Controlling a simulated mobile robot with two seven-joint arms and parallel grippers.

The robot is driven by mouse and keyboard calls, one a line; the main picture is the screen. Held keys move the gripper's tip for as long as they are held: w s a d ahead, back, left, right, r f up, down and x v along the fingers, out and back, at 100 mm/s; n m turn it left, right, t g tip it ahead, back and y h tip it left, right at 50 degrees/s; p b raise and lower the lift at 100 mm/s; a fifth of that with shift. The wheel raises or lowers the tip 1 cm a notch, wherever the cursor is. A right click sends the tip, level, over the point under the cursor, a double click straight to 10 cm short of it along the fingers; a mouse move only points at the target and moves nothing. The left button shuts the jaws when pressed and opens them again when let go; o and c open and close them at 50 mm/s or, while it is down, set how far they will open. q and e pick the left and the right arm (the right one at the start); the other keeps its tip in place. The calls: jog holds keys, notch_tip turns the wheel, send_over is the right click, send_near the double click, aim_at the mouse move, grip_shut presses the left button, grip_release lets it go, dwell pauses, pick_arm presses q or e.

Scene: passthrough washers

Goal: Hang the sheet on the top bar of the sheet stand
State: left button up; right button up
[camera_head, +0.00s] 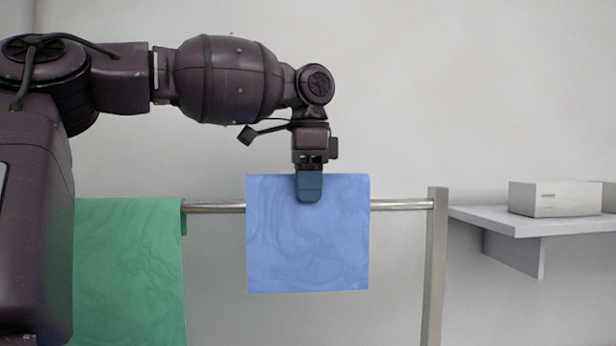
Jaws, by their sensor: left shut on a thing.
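A blue sheet (305,250) hangs upright and flat in the middle of the view. My left gripper (309,190) points down and is shut on the sheet's upper edge at its middle. The sheet stand's top bar (402,205) runs level across the view, and the blue sheet covers part of it. The sheet's top edge is a little above the bar's height in the picture. I cannot tell whether the sheet touches the bar. The stand's right post (435,265) is right of the sheet. My right gripper is not in view.
A green sheet (130,265) hangs over the bar at the left, partly behind my arm. A wall shelf (540,222) with a pale box (555,199) is at the right. Bare bar shows on both sides of the blue sheet.

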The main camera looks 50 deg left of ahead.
aim_at(308, 207)
pick_arm(q)
jog(key=shift+f, duration=1.65)
jog(key=o, duration=1.2)
notch_tip(308, 207, up, 11)
jog(key=shift+f, duration=0.15)
